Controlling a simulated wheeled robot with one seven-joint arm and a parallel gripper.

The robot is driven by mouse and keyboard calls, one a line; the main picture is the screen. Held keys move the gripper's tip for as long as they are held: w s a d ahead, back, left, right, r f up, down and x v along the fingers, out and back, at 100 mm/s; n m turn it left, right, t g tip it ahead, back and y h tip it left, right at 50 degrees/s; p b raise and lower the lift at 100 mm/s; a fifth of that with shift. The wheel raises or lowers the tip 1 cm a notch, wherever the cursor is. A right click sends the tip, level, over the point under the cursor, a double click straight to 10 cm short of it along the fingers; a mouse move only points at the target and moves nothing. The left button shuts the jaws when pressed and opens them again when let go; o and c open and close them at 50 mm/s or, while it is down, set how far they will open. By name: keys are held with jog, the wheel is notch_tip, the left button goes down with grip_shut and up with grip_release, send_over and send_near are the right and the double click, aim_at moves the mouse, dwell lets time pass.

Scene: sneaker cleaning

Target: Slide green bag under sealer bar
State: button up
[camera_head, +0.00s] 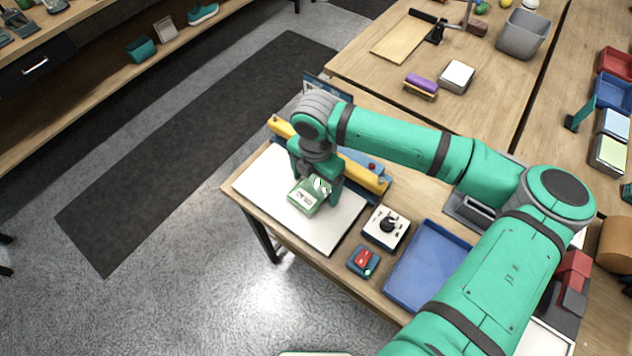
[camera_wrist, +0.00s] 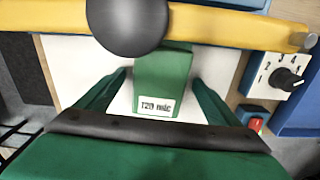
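The green bag (camera_head: 306,197) with a white label lies on the white plate (camera_head: 262,190) of the sealer. It also shows in the wrist view (camera_wrist: 165,72), label toward me. The yellow sealer bar (camera_head: 366,174) runs across the back of the plate and the wrist view (camera_wrist: 215,30). The bag's far end meets the bar's near edge in the wrist view; whether it reaches underneath is hard to tell. My gripper (camera_head: 317,186) is low over the plate, open, with one finger on each side of the bag. Narrow gaps seem to show beside the bag in the wrist view (camera_wrist: 160,76).
A dark round knob (camera_wrist: 128,20) covers part of the bar. A dial box (camera_head: 386,227) and a red switch (camera_head: 363,261) sit right of the plate. A blue tray (camera_head: 425,268) lies farther right. The plate's left part is clear.

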notch_tip(320, 180, up, 11)
dwell(0.6)
jog(key=shift+f, duration=0.1)
